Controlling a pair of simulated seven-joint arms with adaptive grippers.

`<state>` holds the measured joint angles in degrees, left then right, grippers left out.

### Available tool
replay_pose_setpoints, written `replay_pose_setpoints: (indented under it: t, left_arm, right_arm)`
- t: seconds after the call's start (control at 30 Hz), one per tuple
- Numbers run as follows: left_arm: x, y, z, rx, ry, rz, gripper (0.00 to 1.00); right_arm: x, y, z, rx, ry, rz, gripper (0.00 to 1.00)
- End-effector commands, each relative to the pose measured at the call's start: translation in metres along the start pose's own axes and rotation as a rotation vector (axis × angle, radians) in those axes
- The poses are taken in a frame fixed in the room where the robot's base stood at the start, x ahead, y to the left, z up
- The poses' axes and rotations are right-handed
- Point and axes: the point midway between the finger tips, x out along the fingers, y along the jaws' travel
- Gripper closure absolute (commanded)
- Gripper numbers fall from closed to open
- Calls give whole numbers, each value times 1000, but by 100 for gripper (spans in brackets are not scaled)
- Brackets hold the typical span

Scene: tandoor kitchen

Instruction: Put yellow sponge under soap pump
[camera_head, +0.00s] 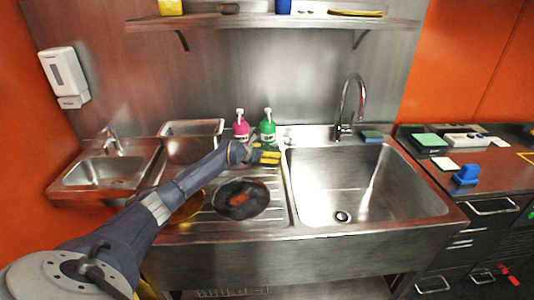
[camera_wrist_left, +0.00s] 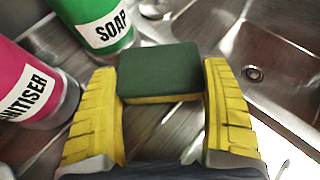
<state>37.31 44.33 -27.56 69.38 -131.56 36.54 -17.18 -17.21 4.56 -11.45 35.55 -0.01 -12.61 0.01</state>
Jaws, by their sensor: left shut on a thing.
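The yellow sponge (camera_wrist_left: 160,74) has a dark green top layer and a yellow underside, and sits between my left fingers in the left wrist view. My left gripper (camera_head: 268,156) is shut on it; its yellow fingers (camera_wrist_left: 165,115) also show in the left wrist view. The soap pump (camera_head: 268,128) is a green bottle with a white pump head, standing upright on the ledge just behind my gripper. Its "SOAP" label (camera_wrist_left: 104,29) shows just beyond the sponge, up and to the left. The sponge is beside the bottle, not beneath it. My right gripper is not in view.
A pink sanitiser bottle (camera_head: 241,128) stands left of the soap pump. A dark pan (camera_head: 241,200) lies on the ribbed drainboard (camera_head: 275,218). The large sink basin (camera_head: 325,180) is to the right, with a tap (camera_head: 347,110) behind. Another sponge (camera_head: 372,137) lies beside the tap.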

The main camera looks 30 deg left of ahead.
Motion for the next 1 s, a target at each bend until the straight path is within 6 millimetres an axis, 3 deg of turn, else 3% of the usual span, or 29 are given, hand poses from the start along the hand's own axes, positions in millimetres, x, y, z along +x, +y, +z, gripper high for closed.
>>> replay_pose_setpoints:
  t: [0.03, 0.07, 0.2, 0.57, 0.77, 1.0]
  left_arm:
    - [1, 0, -2, 0, 0, 0, 28]
    - [1, 0, -1, 0, 0, 0, 15]
    - [0, 0, -1, 0, 0, 0, 0]
    - [-3, 0, 6, 1, -2, 0, 0]
    - [-25, 1, 4, 2, 1, 0, 0]
    - [-64, 0, 4, 4, 1, 0, 0]
  right_arm:
    - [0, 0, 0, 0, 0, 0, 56]
    - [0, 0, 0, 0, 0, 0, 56]
    - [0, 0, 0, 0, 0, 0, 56]
    - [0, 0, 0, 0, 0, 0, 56]
    - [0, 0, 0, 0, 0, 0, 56]
    - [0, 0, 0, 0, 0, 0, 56]
